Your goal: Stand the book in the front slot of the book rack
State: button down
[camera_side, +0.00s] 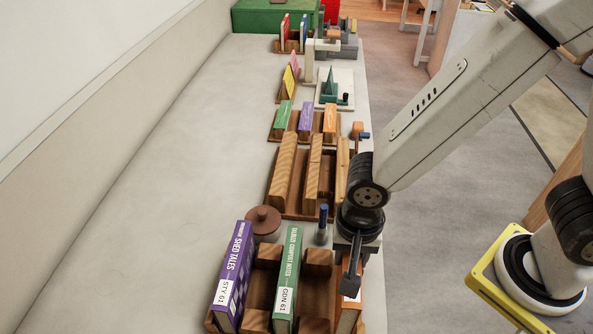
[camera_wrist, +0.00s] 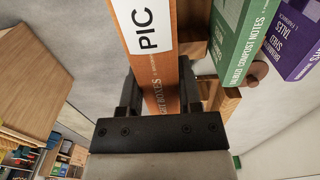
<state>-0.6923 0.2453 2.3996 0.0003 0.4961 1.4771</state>
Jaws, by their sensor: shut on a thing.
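An orange book (camera_side: 347,312) with a white label stands at the right end of the wooden book rack (camera_side: 318,262) in the side view. In the wrist view the orange book (camera_wrist: 182,72) shows its spine and a "PIC" label. My gripper (camera_side: 351,284) is shut on the book from above; its fingers (camera_wrist: 158,84) lie on both sides of the spine. The rack also holds a green book (camera_side: 287,270) in the middle and a purple book (camera_side: 234,270) at the left. The orange book's lower end is hidden, so I cannot tell whether it rests in the slot.
A round brown-lidded pot (camera_side: 263,220) and a small blue-topped item (camera_side: 323,222) stand just behind the rack. Another wooden rack (camera_side: 290,180) and several coloured stands continue along the counter. The pale counter (camera_side: 150,190) is clear on the left.

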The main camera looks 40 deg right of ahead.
jog(key=shift+f, duration=0.9)
jog(key=shift+f, duration=0.3)
jog(key=shift+f, duration=2.4)
dwell(2.7)
jog(key=shift+c, duration=1)
grip_release()
jog(key=shift+r, duration=4.5)
